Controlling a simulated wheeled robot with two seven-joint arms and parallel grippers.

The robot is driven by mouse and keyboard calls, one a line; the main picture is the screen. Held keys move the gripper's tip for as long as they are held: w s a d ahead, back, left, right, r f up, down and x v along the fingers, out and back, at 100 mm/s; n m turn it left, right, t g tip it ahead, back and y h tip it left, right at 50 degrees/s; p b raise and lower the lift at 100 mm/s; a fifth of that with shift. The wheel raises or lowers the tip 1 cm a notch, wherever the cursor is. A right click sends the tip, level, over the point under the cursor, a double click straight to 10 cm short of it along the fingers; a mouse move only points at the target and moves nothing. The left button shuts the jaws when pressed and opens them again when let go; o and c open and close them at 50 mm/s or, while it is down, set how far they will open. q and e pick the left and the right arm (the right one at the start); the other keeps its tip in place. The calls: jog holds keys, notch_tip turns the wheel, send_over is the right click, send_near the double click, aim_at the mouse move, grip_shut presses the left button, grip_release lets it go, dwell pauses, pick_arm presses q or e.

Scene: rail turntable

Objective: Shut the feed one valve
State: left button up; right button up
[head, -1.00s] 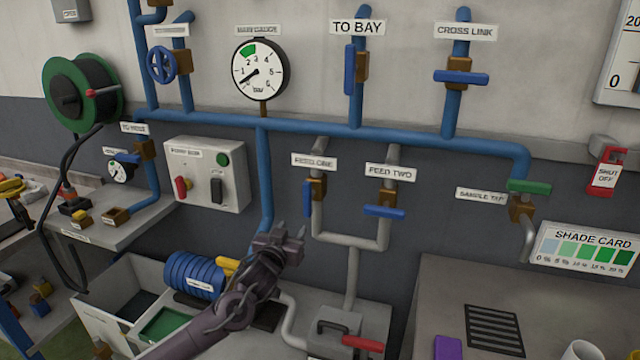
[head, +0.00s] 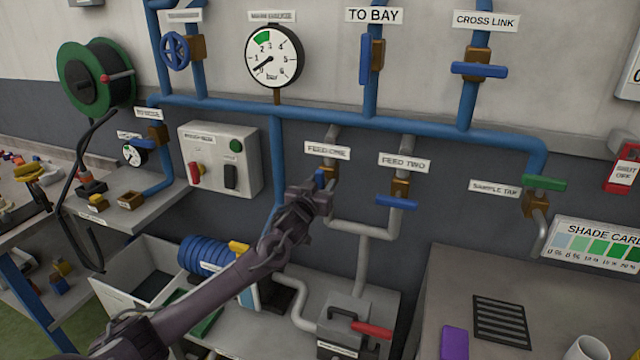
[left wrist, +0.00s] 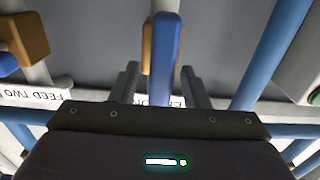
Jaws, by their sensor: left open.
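The feed one valve has a blue lever (head: 320,178) on a brown body (head: 332,174), below the FEED ONE label (head: 327,150). My left gripper (head: 318,193) is at this valve and hides the lower part of the lever. In the left wrist view the blue lever (left wrist: 166,45) stands lengthwise in line with the gap between the two fingers of my open left gripper (left wrist: 160,85). A gap shows on each side of it, so the fingers are not closed on it. My right gripper is not in view.
The feed two valve has a blue lever (head: 396,202) set crosswise, close on the right. A grey power box (head: 218,160) hangs to the left.

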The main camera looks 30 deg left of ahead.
pick_arm(q)
jog(key=shift+c, duration=0.9)
grip_shut()
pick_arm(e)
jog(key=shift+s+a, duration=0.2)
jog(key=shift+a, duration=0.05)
